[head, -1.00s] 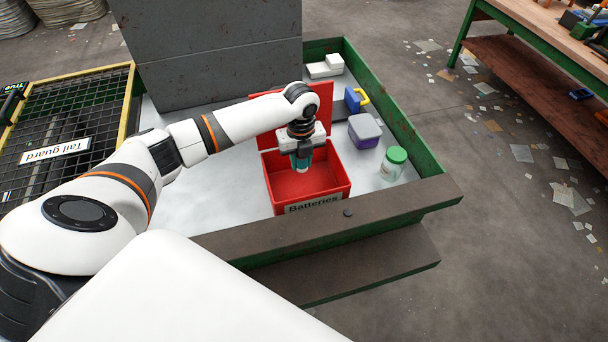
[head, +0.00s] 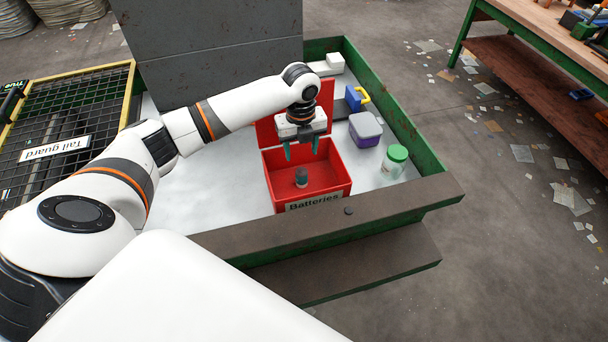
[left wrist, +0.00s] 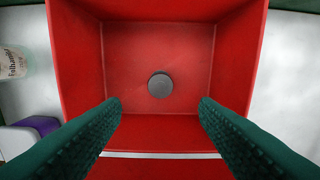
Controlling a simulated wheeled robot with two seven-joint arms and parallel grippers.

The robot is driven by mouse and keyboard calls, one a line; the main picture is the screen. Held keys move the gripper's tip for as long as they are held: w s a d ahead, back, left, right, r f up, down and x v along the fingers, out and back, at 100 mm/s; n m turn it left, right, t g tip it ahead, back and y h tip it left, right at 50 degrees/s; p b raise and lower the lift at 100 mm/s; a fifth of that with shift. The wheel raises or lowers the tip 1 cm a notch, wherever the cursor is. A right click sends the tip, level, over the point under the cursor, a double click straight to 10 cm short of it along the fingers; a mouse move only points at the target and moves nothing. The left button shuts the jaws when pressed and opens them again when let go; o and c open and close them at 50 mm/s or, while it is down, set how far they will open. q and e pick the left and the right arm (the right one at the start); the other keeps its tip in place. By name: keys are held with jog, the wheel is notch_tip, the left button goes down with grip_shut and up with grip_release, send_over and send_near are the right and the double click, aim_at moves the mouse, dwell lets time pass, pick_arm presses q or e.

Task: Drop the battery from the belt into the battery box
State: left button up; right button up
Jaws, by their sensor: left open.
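The battery (head: 301,177) is a small dark cylinder that stands upright on the floor of the red battery box. In the left wrist view the battery (left wrist: 159,85) shows as a grey round end, apart from both fingers. The red battery box (head: 320,203), labelled "Batteries", has its lid raised at the back. My left gripper (head: 302,153) is open and empty above the rear part of the box. Its green fingers (left wrist: 160,106) are spread wide in the left wrist view. My right gripper is not in view.
A white block (head: 327,66) lies behind. Green tray walls (head: 398,112) and a grey panel (head: 210,50) bound the surface.

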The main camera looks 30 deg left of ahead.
pick_arm(q)
notch_tip(320, 180, up, 8)
jog(key=b, duration=0.1)
dwell(0.6)
